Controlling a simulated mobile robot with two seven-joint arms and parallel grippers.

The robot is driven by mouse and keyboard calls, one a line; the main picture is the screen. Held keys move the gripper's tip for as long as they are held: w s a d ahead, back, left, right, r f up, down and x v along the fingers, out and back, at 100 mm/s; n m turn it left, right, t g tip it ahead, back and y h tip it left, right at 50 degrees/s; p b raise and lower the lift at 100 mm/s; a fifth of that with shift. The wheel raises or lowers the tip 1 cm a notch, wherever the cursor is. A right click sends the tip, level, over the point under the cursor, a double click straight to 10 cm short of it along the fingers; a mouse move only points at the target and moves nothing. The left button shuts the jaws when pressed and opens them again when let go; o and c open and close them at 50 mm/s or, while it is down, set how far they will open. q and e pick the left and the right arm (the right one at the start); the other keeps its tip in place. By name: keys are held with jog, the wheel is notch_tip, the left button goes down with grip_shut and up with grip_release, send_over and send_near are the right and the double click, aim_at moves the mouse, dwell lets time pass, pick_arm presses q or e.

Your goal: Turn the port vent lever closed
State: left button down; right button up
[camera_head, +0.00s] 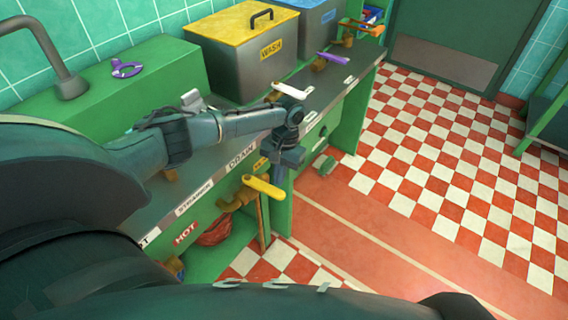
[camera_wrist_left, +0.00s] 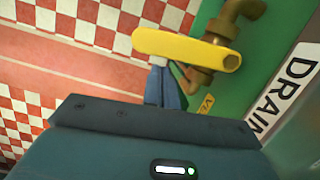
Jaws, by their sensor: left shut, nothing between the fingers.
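A yellow lever (camera_head: 263,187) sits on a brass valve and pipe (camera_head: 236,200) at the front of the green counter, below the DRAIN label. I cannot read a port vent label in either view. In the left wrist view the yellow lever (camera_wrist_left: 180,46) lies nearly level across the picture, its pivot at the right on the brass pipe (camera_wrist_left: 236,20). My left gripper (camera_head: 281,173) is shut and empty, pointing down at the lever. Its blue fingertips (camera_wrist_left: 160,68) are at the lever's lower edge near its free end; I cannot tell whether they touch.
A white lever (camera_head: 290,91) and a purple lever (camera_head: 332,59) stand farther along the counter. A WASH bin (camera_head: 243,60) with a yellow lid is behind. A red coil (camera_head: 215,231) and a HOT label (camera_head: 186,234) are below. The checkered floor (camera_head: 450,150) at right is clear.

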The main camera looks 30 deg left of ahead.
pick_arm(q)
jog(key=shift+s, duration=0.25)
pick_arm(e)
jog(key=shift+a+f, duration=0.1)
jog(key=shift+f, duration=0.1)
